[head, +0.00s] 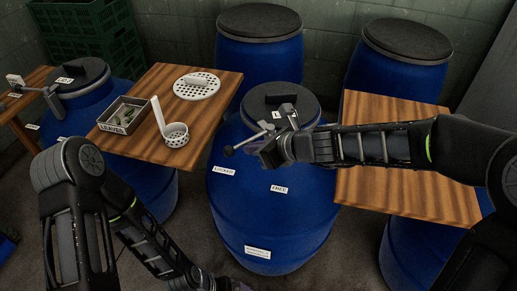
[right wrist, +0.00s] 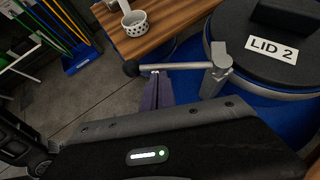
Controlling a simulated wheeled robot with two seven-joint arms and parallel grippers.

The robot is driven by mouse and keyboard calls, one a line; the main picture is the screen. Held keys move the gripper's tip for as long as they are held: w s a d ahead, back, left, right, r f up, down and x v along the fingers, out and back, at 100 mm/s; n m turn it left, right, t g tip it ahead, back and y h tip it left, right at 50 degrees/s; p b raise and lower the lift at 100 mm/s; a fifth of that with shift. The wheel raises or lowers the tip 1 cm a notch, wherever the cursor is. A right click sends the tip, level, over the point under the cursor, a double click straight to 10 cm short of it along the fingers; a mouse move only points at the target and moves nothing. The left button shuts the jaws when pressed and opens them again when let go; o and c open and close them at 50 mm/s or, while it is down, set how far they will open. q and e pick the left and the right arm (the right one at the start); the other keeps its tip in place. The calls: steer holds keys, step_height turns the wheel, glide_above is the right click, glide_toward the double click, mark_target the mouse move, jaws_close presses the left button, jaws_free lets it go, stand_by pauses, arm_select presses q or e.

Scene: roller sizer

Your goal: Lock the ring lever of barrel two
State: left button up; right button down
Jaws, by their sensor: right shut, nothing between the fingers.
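Barrel two (head: 265,215) is the blue barrel in the middle, with a black lid (head: 260,97) marked LID 2 in the right wrist view (right wrist: 272,48). Its ring lever (head: 248,142) is a thin metal rod with a black knob, pointing left from the rim. The LOCKED label (head: 224,171) is on the barrel below the knob; the FREE label (head: 279,189) is further right. The lever also shows in the right wrist view (right wrist: 185,67). My right gripper (head: 264,151) is shut and empty, its fingertips close against the rod; contact is unclear. My left gripper is out of view.
A wooden table (head: 205,110) at left holds a tray (head: 123,115) marked LEAVES, a white strainer cup (head: 176,135) and a perforated disc (head: 197,86). Another wooden table (head: 400,120) lies under my right arm. Other lidded blue barrels (head: 258,55) stand behind and at left.

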mark_target(243, 144)
steer(key=shift+w+a, duration=0.75)
steer(key=shift+a, duration=0.2)
steer(key=w+a+f+m+t+h+b, duration=0.1)
steer(key=b, duration=0.2)
steer(key=shift+w+a+f+m, duration=0.1)
steer(key=shift+w+a+m, duration=0.1)
steer(key=shift+m, duration=0.2)
steer(key=shift+w+a+r+m+t+h+b, duration=0.15)
steer(key=shift+w+r+m+t+h, duration=0.1)
steer(key=shift+w+m+h, duration=0.25)
steer(key=shift+w+a+r+m+t+h+b, duration=0.1)
steer(key=shift+w+a+r+m+t+h, duration=0.15)
steer(key=shift+w+m, duration=0.3)
steer(key=shift+w+a+r+m+t+h+b, duration=0.1)
steer(key=shift+w+r+m+t+h, duration=0.1)
steer(key=shift+w+m+h, duration=0.35)
steer(key=shift+w, duration=0.15)
